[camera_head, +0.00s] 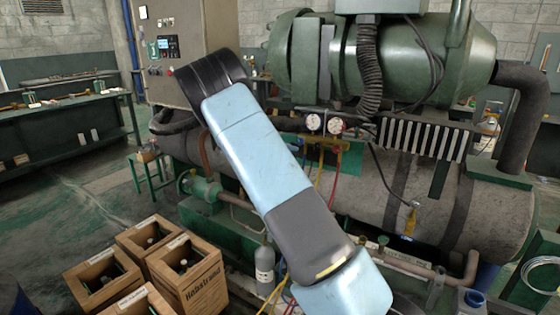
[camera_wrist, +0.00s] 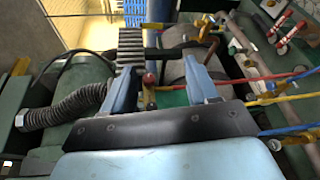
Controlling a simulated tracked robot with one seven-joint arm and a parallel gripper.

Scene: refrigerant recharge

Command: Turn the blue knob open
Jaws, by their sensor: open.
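The blue knob cannot be made out in either view. In the head view, two white-faced gauges (camera_head: 324,124) sit on a manifold with a green plate (camera_head: 348,158) below and coloured hoses hanging from it; my arm covers the area to their left. In the wrist view, my gripper (camera_wrist: 162,72) is open, its two pale blue fingers spread apart. A red knob-like part (camera_wrist: 149,79) shows between the fingers, nearer the left one. The green plate also shows between them (camera_wrist: 173,98). No contact with the fingers is clear.
Red, yellow and blue hoses (camera_wrist: 285,79) run off to the right in the wrist view. A ribbed black hose (camera_head: 369,75) hangs from the large green compressor (camera_head: 395,60). Wooden crates (camera_head: 186,272) with bottles stand on the floor at lower left.

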